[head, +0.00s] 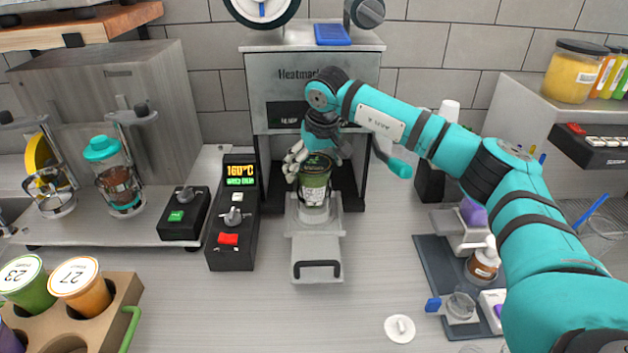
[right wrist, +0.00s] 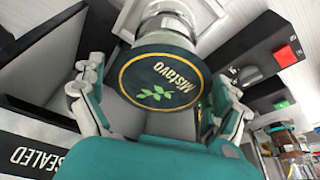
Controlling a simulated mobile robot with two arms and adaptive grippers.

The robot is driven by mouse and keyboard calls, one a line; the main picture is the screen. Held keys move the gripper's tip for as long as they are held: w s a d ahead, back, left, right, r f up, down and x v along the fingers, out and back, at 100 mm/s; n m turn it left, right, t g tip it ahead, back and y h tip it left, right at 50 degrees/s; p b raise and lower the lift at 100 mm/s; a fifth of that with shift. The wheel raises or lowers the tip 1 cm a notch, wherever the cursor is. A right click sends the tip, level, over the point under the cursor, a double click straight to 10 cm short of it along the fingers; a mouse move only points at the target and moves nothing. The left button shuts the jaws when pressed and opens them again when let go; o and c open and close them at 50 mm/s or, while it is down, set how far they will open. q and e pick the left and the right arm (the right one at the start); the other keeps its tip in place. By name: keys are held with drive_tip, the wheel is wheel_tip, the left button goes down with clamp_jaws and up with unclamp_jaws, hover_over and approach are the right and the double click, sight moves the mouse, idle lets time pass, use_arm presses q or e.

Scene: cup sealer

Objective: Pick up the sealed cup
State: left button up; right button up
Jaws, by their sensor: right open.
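The sealed cup (head: 314,186) stands upright in the holder of the sliding tray (head: 317,243) at the front of the cup sealer (head: 292,72). In the right wrist view the lid (right wrist: 162,80) shows a gold ring, the word "Mistavo" and a leaf print. My right gripper (right wrist: 155,100) is open, with one finger on each side of the cup; I cannot tell whether the fingers touch it. In the head view my right gripper (head: 300,165) is at the cup's upper left, partly hiding it. My left gripper is not in view.
A control box (head: 234,213) reading 160°C stands left of the tray. A cardboard carrier (head: 117,305) with sealed cups is at the lower left. A dark mat (head: 433,262) with bottles lies at the right. A white lid (head: 399,328) lies on the counter. The front middle is clear.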

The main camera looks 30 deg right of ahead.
drive_tip(key=shift+c, duration=0.4)
drive_tip(key=c, duration=1.6)
drive_tip(key=shift+r, duration=0.1)
drive_tip(key=shift+r, duration=0.1)
